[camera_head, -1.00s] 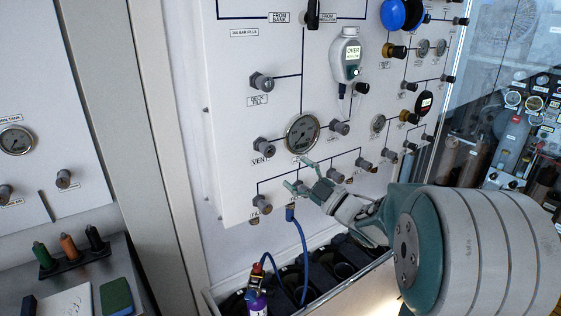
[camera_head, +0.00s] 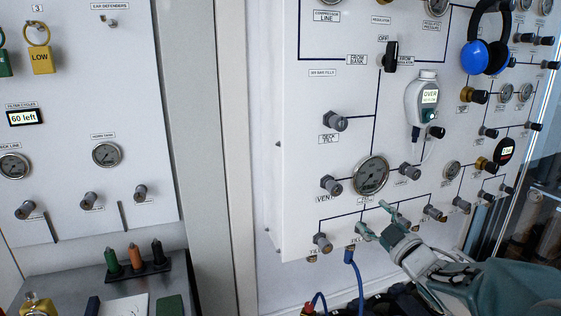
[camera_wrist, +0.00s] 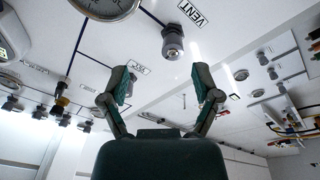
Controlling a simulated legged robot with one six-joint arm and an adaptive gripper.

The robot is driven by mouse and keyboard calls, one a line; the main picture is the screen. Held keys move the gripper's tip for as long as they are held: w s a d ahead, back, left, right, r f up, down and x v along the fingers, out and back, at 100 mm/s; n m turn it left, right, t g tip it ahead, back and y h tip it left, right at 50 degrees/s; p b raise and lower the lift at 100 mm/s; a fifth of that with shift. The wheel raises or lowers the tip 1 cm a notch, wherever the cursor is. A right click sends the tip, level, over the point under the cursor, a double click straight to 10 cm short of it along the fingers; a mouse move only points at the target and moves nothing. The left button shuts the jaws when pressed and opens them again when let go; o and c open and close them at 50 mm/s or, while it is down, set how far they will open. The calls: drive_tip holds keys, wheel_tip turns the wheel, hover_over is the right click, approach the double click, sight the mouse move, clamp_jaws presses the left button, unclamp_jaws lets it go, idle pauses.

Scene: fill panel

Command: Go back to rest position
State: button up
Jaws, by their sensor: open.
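My gripper (camera_head: 374,219) is in front of the lower part of the white fill panel (camera_head: 300,160), just below the large round gauge (camera_head: 370,175). Its two green-grey fingers are apart, with nothing between them. In the wrist view, the open fingers (camera_wrist: 162,78) frame a bare piece of panel and a small label. The vent knob (camera_wrist: 172,42) shows beyond them, and part of the gauge (camera_wrist: 104,5) is at the top. A blue hose (camera_head: 355,275) hangs from a fitting left of and below the fingers. Whether the fingers touch any knob cannot be told.
Knobs (camera_head: 322,243) line the panel's lower edge near my gripper. Blue ear defenders (camera_head: 487,57) and a grey-green handheld meter (camera_head: 421,100) hang on the panel. A left panel (camera_head: 70,140) stands above a shelf with coloured handles (camera_head: 135,257).

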drive_tip(key=s+a+f+m+g+h, duration=0.2)
drive_tip(key=s+m+g, duration=0.2)
drive_tip(key=s, duration=0.5)
drive_tip(key=s+a+f+m+g+h, duration=0.2)
drive_tip(key=s+f+m+g, duration=0.1)
drive_tip(key=s, duration=0.6)
drive_tip(key=s+a+f+m+g+h, duration=0.2)
drive_tip(key=s+m+g, duration=0.3)
drive_tip(key=s, duration=0.4)
drive_tip(key=shift+s+a+f+m+g+h, duration=0.3)
drive_tip(key=shift+s+a+f+g+h, duration=0.1)
drive_tip(key=shift+a+f, duration=0.3)
drive_tip(key=shift+d, duration=0.1)
